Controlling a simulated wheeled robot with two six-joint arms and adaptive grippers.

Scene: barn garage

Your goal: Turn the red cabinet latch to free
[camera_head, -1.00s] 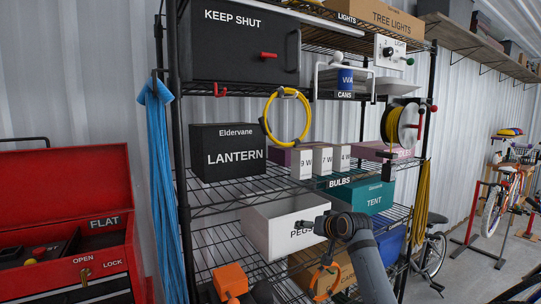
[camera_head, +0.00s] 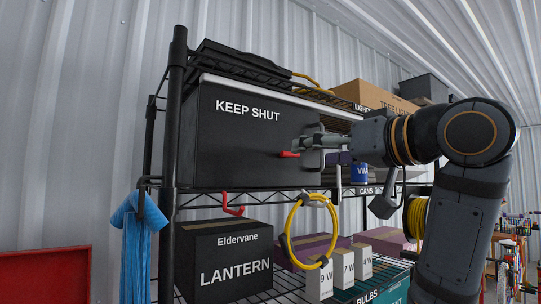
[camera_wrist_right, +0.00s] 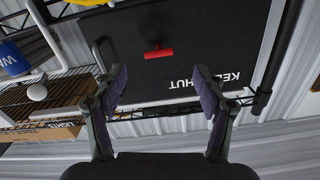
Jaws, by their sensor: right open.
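The black cabinet (camera_head: 225,150) marked KEEP SHUT sits on the upper shelf, its door closed. Its red latch (camera_head: 289,154) is a short bar on the door, near horizontal. In the right wrist view the red latch (camera_wrist_right: 159,53) shows ahead of the fingers, clear of them, and the cabinet door (camera_wrist_right: 205,30) appears upside down. My right gripper (camera_head: 312,143) is at the door's right side, close to the latch; it partly covers the door there. The wrist view shows my right gripper (camera_wrist_right: 163,90) open and empty, its fingers apart on both sides below the latch. My left gripper is out of view.
A black LANTERN box (camera_head: 222,262) and a coiled yellow cable (camera_head: 308,232) are below the cabinet. A red hook (camera_head: 232,207) hangs under its shelf. A black rack post (camera_head: 172,160) stands left. A blue can (camera_head: 360,173) is right of the door.

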